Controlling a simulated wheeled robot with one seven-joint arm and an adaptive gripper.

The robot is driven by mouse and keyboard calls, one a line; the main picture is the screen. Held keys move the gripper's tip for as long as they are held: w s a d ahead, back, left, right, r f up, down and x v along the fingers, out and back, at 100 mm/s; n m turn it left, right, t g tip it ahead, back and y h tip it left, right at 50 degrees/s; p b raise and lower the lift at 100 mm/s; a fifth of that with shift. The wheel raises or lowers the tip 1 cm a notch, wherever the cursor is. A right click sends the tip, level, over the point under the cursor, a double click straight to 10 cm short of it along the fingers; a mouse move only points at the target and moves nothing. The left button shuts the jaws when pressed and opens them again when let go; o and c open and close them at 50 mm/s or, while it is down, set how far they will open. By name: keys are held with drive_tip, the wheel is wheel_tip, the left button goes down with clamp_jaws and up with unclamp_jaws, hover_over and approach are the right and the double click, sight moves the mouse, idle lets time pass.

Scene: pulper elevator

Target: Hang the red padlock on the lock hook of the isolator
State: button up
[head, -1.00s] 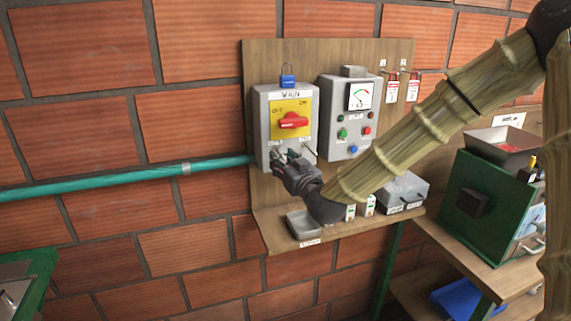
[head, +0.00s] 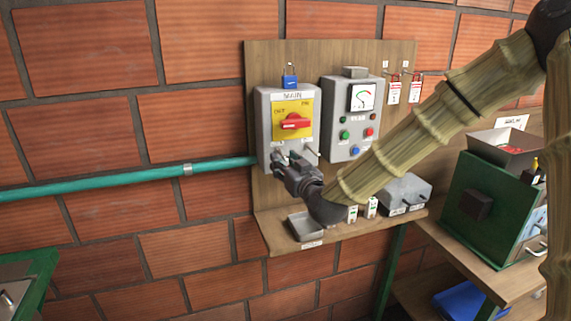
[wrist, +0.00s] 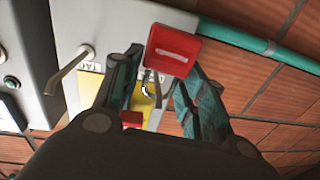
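The grey isolator box (head: 262,118), labelled MAIN, has a yellow plate and a red switch handle (head: 292,122). Two small hooks stick out low on its front. The right hook (wrist: 70,72) is bare; the left one (wrist: 158,92) lies behind my fingers. My gripper (head: 282,157) is at the left hook. The padlock is hidden in the head view.
A blue padlock (head: 289,76) is on top of the isolator. A grey control box (head: 338,115) stands to its right, with red-white tags (head: 394,92) beyond. Below is a shelf (head: 275,234) with a grey tray (head: 305,226). A teal pipe (head: 120,180) runs left.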

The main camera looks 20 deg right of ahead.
drive_tip(key=shift+o, duration=1.1)
drive_tip(key=shift+s, duration=0.1)
drive_tip(key=s+d, duration=0.2)
drive_tip(key=s, duration=1)
drive_tip(key=s+a+f+g, duration=0.1)
drive_tip(key=s+f+g, duration=0.25)
drive_tip(key=f, duration=0.85)
drive_tip(key=s+a+f+g+b, duration=0.1)
drive_tip(key=s+f+g, duration=0.25)
drive_tip(key=f, duration=0.75)
drive_tip(key=s+a+f+g, duration=0.15)
drive_tip(key=s+f, duration=0.25)
drive_tip(key=f, duration=0.8)
drive_tip(key=s+f+g+h, duration=0.1)
drive_tip(key=s+f+g, duration=0.3)
drive_tip(key=s+f, duration=0.6)
drive_tip(key=s+d+f+m+g+h+b, duration=0.1)
drive_tip(key=s+f+g, duration=0.4)
drive_tip(key=s+f, duration=0.6)
drive_tip(key=s, duration=0.6)
drive_tip(key=shift+d+m, duration=0.2)
drive_tip(key=shift+m, duration=0.1)
